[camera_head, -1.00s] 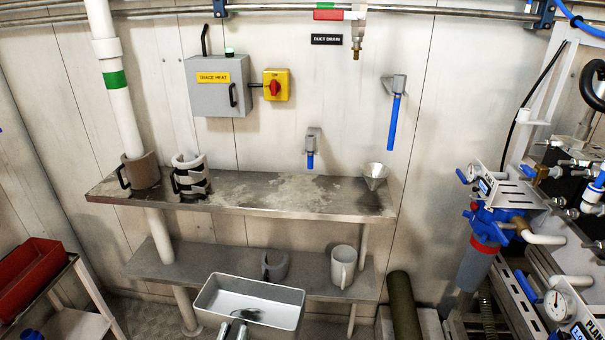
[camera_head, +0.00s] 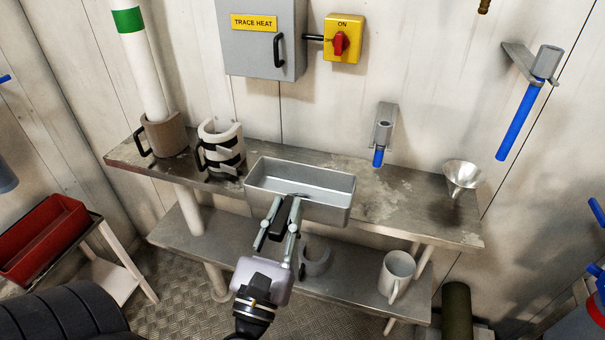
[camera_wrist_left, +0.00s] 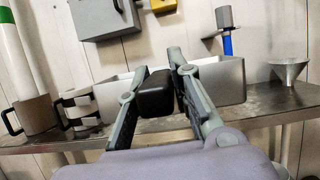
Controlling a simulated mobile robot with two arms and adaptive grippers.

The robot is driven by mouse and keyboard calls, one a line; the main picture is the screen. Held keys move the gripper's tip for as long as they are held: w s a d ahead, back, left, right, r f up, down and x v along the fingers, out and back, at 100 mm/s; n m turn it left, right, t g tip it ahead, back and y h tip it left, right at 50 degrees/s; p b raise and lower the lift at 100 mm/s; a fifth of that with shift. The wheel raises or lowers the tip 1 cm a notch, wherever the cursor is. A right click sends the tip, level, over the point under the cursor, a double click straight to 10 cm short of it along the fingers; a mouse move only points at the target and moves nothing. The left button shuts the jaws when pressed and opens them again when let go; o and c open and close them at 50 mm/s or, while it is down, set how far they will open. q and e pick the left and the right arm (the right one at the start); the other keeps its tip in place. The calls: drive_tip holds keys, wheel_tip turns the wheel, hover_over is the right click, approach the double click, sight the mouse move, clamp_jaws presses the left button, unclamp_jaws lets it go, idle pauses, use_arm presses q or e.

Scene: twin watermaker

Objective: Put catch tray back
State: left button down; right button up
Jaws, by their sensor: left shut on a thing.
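The catch tray (camera_head: 327,206) is a grey rectangular metal tray, upright and open at the top. In the head view it is at the front edge of the upper shelf (camera_head: 403,203), right of the white-and-black cup holder. It also shows in the wrist view (camera_wrist_left: 222,82), level with the shelf. My left gripper (camera_head: 285,210) is in front of the tray, its two fingers shut on the tray's black handle (camera_wrist_left: 156,94). Whether the tray's underside touches the shelf is hidden. My right gripper is not in view.
A brown holder (camera_head: 163,137) and a white-and-black cup holder (camera_head: 221,150) stand left on the shelf. A funnel (camera_head: 462,177) is at the right, and a blue-tipped tap (camera_head: 380,140) hangs behind. A white mug (camera_head: 396,275) stands on the lower shelf. The upper shelf's right part is mostly clear.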

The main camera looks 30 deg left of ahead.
sight(307, 182)
use_arm(q)
drive_tip(key=w, duration=0.2)
drive_tip(key=w+a+p, duration=0.1)
drive_tip(key=w, duration=0.2)
drive_tip(key=w+p, duration=0.1)
drive_tip(key=w, duration=0.1)
drive_tip(key=shift+w+a+r, duration=0.2)
drive_tip(key=shift+a+r, duration=0.15)
drive_tip(key=shift+a, duration=0.05)
drive_tip(key=w, duration=0.2)
drive_tip(key=w+a+p, duration=0.1)
drive_tip(key=w, duration=0.4)
drive_tip(key=shift+w+a+f, duration=0.1)
drive_tip(key=shift+a+f, duration=0.1)
drive_tip(key=shift+a, duration=0.15)
drive_tip(key=f, duration=0.2)
drive_tip(key=shift+w+a+f, duration=0.1)
drive_tip(key=shift+w+f, duration=0.2)
drive_tip(key=shift+w, duration=0.05)
drive_tip(key=shift+s+f, duration=0.1)
drive_tip(key=shift+f, duration=0.3)
wheel_tip(307, 182, down, 3)
drive_tip(key=shift+f+b, duration=0.15)
drive_tip(key=shift+b, duration=0.4)
drive_tip(key=shift+w+f, duration=0.2)
drive_tip(key=shift+f, duration=0.1)
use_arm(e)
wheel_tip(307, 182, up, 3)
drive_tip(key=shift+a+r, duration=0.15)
